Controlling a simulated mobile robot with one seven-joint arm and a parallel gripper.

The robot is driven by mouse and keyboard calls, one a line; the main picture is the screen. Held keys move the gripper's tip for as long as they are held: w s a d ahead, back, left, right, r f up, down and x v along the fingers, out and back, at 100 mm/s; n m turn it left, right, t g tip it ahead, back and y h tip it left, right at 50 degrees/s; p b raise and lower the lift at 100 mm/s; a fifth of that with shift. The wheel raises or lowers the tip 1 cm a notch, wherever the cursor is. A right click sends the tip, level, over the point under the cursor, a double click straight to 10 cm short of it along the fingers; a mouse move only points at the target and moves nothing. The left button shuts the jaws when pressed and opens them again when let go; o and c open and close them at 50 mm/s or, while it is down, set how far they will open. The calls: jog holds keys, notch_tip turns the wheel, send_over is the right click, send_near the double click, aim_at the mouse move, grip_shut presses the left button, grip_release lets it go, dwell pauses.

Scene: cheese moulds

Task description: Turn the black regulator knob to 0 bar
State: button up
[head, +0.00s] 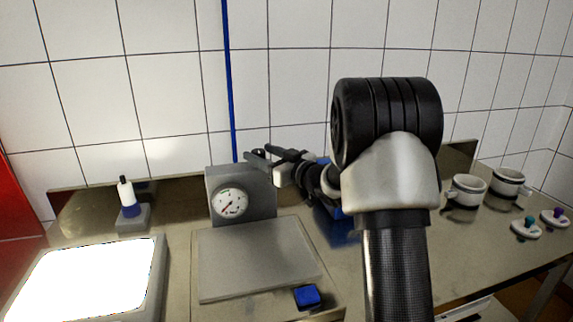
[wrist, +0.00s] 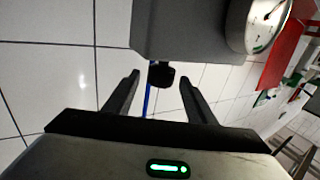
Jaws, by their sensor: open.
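The black regulator knob (wrist: 160,74) sticks out from the grey regulator box (wrist: 190,28) in the wrist view. My gripper (wrist: 158,82) is open, with one finger on each side of the knob and a visible gap on both sides. In the head view my gripper (head: 258,158) is at the top of the grey box (head: 242,180), where the knob is hard to make out among the dark fingers. The round white pressure gauge (head: 230,203) is on the box front. Its needle points to the lower left; its numbers are too small to read.
A flat grey plate (head: 255,262) lies before the box, with a blue block (head: 307,296) at its front edge. A bright white panel (head: 85,278) and a small bottle (head: 127,197) are left. White pots (head: 466,190) and lids stand right. A blue pipe (head: 229,80) runs up the tiled wall.

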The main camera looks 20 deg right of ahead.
jog(key=v, duration=1.1)
jog(key=shift+s+d+p, duration=0.15)
jog(key=shift+s+p, duration=0.15)
jog(key=shift+s, duration=0.05)
jog(key=s+d+r+m+g+h, duration=0.3)
jog(key=s+r+m+h, duration=0.25)
jog(key=s+h, duration=0.35)
jog(key=s+a+f+g, duration=0.2)
jog(key=s+a, duration=0.1)
jog(key=s, duration=0.5)
jog(key=s+a+f+g, duration=0.2)
jog(key=s+a, duration=0.1)
jog(key=s, duration=0.5)
jog(key=s+a+f+g, duration=0.2)
jog(key=s+a+g, duration=0.1)
jog(key=s, duration=0.4)
notch_tip(320, 180, up, 17)
jog(key=s+a+p, duration=0.1)
jog(key=p, duration=1.6)
jog(key=shift+s+y, duration=0.3)
jog(key=shift+s, duration=0.05)
